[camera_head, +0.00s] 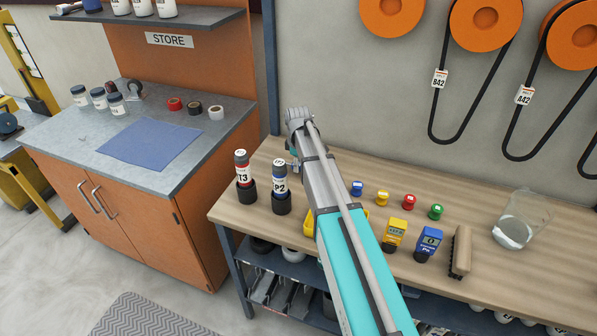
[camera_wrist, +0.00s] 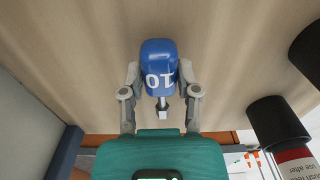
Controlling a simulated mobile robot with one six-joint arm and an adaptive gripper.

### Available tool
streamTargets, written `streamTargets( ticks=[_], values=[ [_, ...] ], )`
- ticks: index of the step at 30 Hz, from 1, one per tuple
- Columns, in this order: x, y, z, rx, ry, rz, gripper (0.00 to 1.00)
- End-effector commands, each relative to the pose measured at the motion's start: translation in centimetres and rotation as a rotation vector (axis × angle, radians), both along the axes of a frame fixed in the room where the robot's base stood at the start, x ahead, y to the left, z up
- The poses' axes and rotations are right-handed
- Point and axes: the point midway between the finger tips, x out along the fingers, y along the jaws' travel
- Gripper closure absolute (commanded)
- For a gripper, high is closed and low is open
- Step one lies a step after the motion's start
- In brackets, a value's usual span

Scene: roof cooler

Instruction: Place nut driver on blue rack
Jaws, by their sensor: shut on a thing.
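The nut driver (camera_wrist: 157,55) has a blue handle marked 10 and a short metal shaft pointing toward my wrist camera. My gripper (camera_wrist: 159,78) is shut on its handle, one finger on each side, over the wooden bench top. In the head view my arm reaches to the back left of the bench, and the nut driver is hidden there. I cannot make out a blue rack in either view. A yellow thing (camera_head: 308,222) is mostly hidden behind my arm.
Two labelled cans, T3 (camera_head: 242,170) and P2 (camera_head: 280,178), stand in black cups left of my arm. Small coloured pieces (camera_head: 408,201), a yellow meter (camera_head: 395,235), a blue meter (camera_head: 429,243), a brush (camera_head: 461,252) and a glass beaker (camera_head: 518,222) stand to its right.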

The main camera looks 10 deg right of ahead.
Motion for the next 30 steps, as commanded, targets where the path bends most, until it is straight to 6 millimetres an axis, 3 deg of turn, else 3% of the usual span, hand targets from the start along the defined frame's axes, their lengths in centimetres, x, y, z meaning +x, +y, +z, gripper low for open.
streamTargets(
  ticks=[4,22,23,27,30],
  values=[
    [0.0,-0.1,-1.3,0.000,0.000,-0.001,1.00],
    [0.0,-0.1,-1.9,0.000,0.000,-0.001,1.00],
    [0.0,-0.1,-1.7,0.000,0.000,-0.001,0.53],
    [0.0,-0.1,-1.7,0.000,0.000,-0.001,0.27],
    [0.0,-0.1,-1.7,0.000,0.000,-0.001,0.24]
  ],
)
